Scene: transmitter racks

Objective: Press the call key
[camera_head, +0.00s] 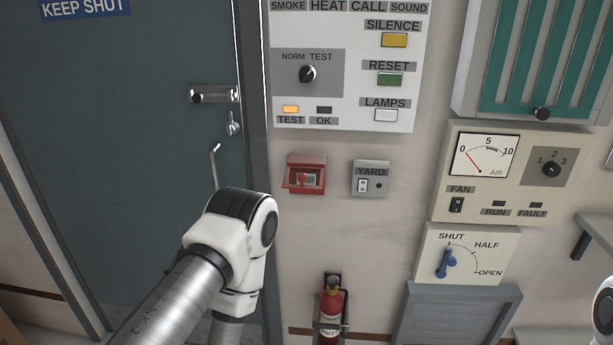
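A white wall panel (345,108) carries the labels SMOKE, HEAT, CALL and SOUND along its cut-off top edge. The CALL label (369,6) is visible, but whatever lies above it is out of frame. Below the panel is a small red box (304,174) with a raised or hinged front and a small red part inside; no readable label shows on it. No key marked as the call key is readable elsewhere. My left arm rises from the bottom left and bends in front of the door, below the red box. Neither gripper is in view; only a bit of my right arm shows at the right edge.
The panel has a yellow SILENCE key (394,40), a green RESET key (390,79), a white LAMPS key (386,115) and a lit amber TEST lamp (290,109). A YARD switch box (370,178) and fire extinguisher (330,310) are on the wall. A grey-green door (110,130) stands left.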

